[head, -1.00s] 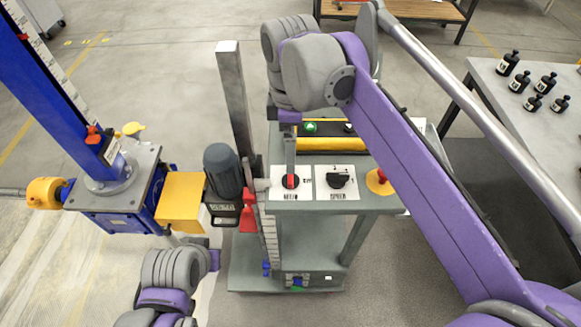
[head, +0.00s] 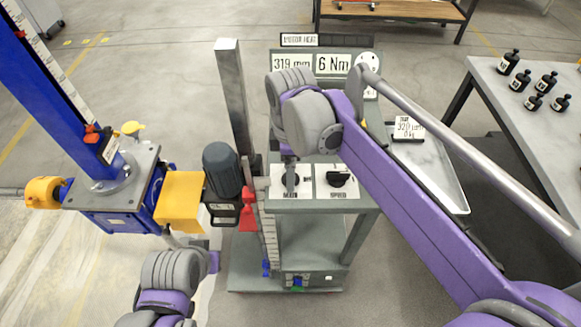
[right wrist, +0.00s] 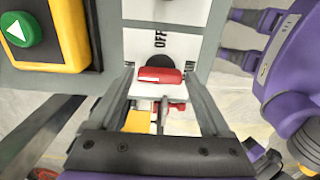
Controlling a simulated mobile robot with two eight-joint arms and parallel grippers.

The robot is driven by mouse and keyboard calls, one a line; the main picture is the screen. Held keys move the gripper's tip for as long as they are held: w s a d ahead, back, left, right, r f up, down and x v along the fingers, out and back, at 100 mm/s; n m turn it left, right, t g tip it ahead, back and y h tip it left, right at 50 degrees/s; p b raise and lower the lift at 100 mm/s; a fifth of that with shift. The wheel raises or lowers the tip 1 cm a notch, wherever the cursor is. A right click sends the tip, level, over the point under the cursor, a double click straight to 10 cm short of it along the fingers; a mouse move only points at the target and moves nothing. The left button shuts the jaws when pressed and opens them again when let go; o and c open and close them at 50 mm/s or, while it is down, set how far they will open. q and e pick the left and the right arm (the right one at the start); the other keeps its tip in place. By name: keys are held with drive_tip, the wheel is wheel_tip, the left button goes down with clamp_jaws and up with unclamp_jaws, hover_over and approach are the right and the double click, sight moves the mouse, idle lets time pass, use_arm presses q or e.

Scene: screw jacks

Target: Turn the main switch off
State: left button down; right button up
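The main switch is a red handle (right wrist: 158,75) on a black disc, set in a white plate marked OFF above the handle in the right wrist view. In the head view its plate (head: 276,190) shows, but my right gripper (head: 289,178) largely covers the switch. In the right wrist view my right gripper (right wrist: 160,72) has its fingers apart, one on each side of the red handle; I cannot tell whether they touch it. My left gripper (right wrist: 232,38) is open and empty at the upper right of that view, off to the side of the panel.
The speed knob (head: 338,179) sits right beside the main switch. A green button (right wrist: 17,31) in a yellow box is near my right gripper. A grey motor (head: 222,170) and a post (head: 231,95) stand left of the panel.

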drive_tip(key=c, duration=1)
drive_tip(key=m, duration=0.4)
drive_tip(key=shift+m+p, duration=0.35)
drive_tip(key=shift+m, duration=0.05)
drive_tip(key=m, duration=0.4)
drive_tip(key=shift+m, duration=0.3)
drive_tip(key=m+p, duration=0.1)
drive_tip(key=m, duration=0.3)
drive_tip(key=shift+m, duration=2.2)
